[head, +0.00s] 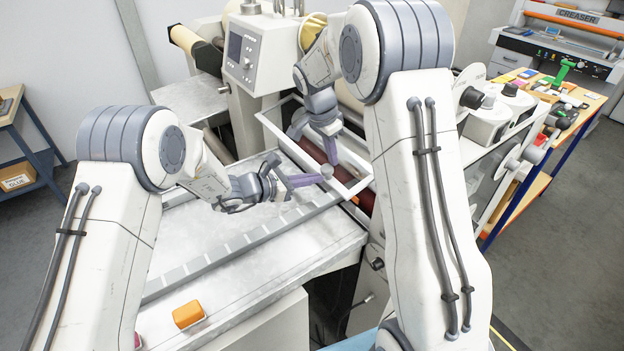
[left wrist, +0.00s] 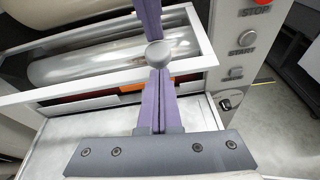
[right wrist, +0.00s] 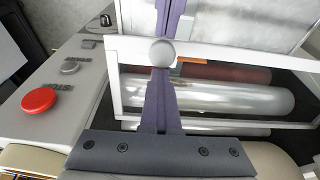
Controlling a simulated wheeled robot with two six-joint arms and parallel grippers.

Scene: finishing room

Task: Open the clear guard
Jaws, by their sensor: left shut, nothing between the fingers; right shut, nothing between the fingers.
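The clear guard (head: 358,187) is a white-framed clear panel over the rollers at the machine's front. Its frame also shows in the left wrist view (left wrist: 60,92) and right wrist view (right wrist: 230,57). A round grey knob (head: 327,171) sits at its front bar; it also shows in the left wrist view (left wrist: 158,54) and right wrist view (right wrist: 163,52). My left gripper (head: 316,178) is shut and empty, its purple tips at the knob from the left. My right gripper (head: 333,158) is shut and empty, its tips close above the knob. Exact contact is unclear.
A metal feed table (head: 210,255) lies in front of the guard, with an orange block (head: 188,314) on its near side. A red STOP button (right wrist: 39,101) and a START button (left wrist: 242,39) sit on the machine's side panel. A cluttered workbench (head: 590,98) stands at the right.

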